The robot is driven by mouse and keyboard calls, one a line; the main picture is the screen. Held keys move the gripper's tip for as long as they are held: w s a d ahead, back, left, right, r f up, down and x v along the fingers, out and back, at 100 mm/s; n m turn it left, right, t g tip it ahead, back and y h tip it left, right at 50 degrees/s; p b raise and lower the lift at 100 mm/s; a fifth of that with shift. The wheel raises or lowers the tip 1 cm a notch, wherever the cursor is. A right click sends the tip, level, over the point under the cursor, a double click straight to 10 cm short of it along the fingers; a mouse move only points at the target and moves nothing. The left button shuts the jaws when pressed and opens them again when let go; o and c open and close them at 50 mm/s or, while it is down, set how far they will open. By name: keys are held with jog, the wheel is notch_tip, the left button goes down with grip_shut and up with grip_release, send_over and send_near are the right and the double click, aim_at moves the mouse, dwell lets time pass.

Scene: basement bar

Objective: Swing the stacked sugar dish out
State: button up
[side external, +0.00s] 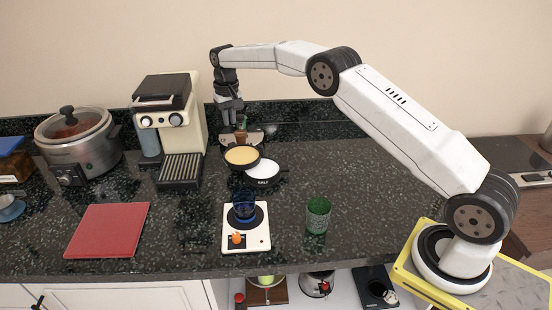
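The stacked dishes stand on the counter near its middle. The upper dish (242,156) is dark-rimmed with a pale tan fill. The lower dish (263,170) has a white fill and the word SALT on its front. The upper one sits higher and a little left, partly overlapping the lower one. My gripper (238,124) points down just behind the upper dish, near a small brown and green item (241,136). Its fingers are small and dark here, so I cannot tell whether they are open or touching anything.
A coffee machine (168,115) and a slow cooker (78,145) stand to the left. The counter right of the dishes is clear.

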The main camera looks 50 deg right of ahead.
aim_at(255, 172)
jog(key=shift+r, duration=0.1)
grip_shut()
jog(key=shift+s+a+r+t, duration=0.15)
jog(key=shift+s+r+t, duration=0.05)
jog(key=shift+s, duration=0.3)
jog(key=shift+s+a+r+t, duration=0.15)
jog(key=shift+s+r+t, duration=0.05)
jog(key=shift+s, duration=0.25)
jog(key=s+a+n+t, duration=0.2)
jog(key=s+a+t, duration=0.1)
jog(key=s, duration=1.6)
jog(key=shift+s+a+n+t, duration=0.2)
jog(key=shift+s+n+t, duration=0.05)
jog(key=shift+n+t, duration=0.05)
jog(key=shift+f, duration=0.15)
jog(key=x, duration=0.9)
jog(key=shift+d+f, duration=0.15)
jog(key=shift+w+f, duration=0.2)
jog(key=shift+w, duration=0.6)
jog(key=shift+w+d, duration=0.2)
jog(key=shift+w, duration=1.15)
